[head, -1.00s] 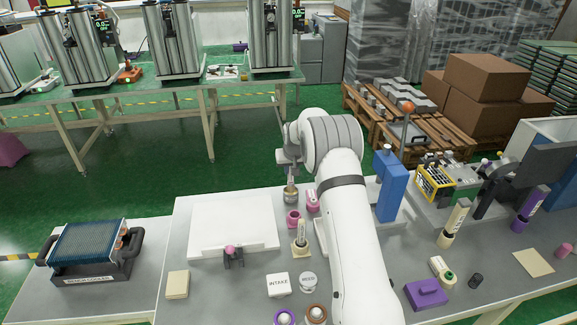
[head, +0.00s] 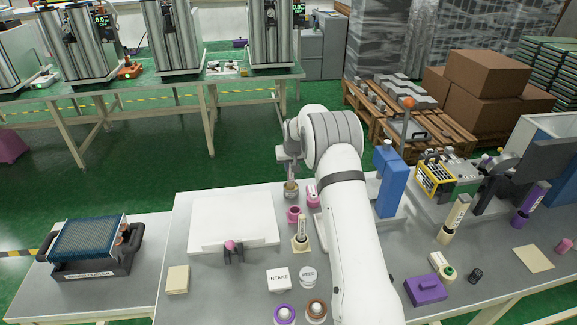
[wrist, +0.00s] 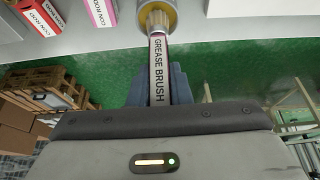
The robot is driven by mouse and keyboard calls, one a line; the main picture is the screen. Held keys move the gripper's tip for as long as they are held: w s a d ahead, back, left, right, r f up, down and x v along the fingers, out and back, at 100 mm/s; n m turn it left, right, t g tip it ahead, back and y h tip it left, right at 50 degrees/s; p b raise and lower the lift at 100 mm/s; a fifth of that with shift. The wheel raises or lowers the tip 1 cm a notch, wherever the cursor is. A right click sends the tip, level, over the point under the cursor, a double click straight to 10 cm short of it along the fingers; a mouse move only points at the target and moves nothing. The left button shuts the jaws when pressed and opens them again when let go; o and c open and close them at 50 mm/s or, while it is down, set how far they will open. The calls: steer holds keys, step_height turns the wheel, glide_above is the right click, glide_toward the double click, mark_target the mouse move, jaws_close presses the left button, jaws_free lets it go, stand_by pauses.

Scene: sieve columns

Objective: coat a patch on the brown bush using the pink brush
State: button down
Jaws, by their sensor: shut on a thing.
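My gripper (wrist: 158,88) is shut on a slim brush (wrist: 157,70) whose label reads GREASE BRUSH. The handle looks whitish with dark edges in the wrist view. Its bristle end points at a round tin with a yellow inside (wrist: 157,14); I cannot tell whether the bristles touch it. In the head view the tin (head: 291,189) stands at the bench's back edge, below my gripper (head: 293,160). The brown bush (head: 316,311) is a ring with a pale centre at the bench's front edge, well away from my gripper.
A purple ring (head: 285,314) stands beside the brown bush. Labelled INTAKE (head: 278,280) and round white blocks lie behind them. A pink ring (head: 294,215), a holder with a pale upright piece (head: 301,230) and a blue stand (head: 388,183) are near my arm. A white plate (head: 235,220) lies left.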

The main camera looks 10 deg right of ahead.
steer(key=shift+f+b, duration=0.5)
steer(key=shift+b, duration=0.1)
stand_by(1.8)
steer(key=shift+r, duration=0.1)
steer(key=shift+r+p, duration=1.25)
steer(key=shift+r, duration=2.3)
steer(key=shift+f, duration=0.1)
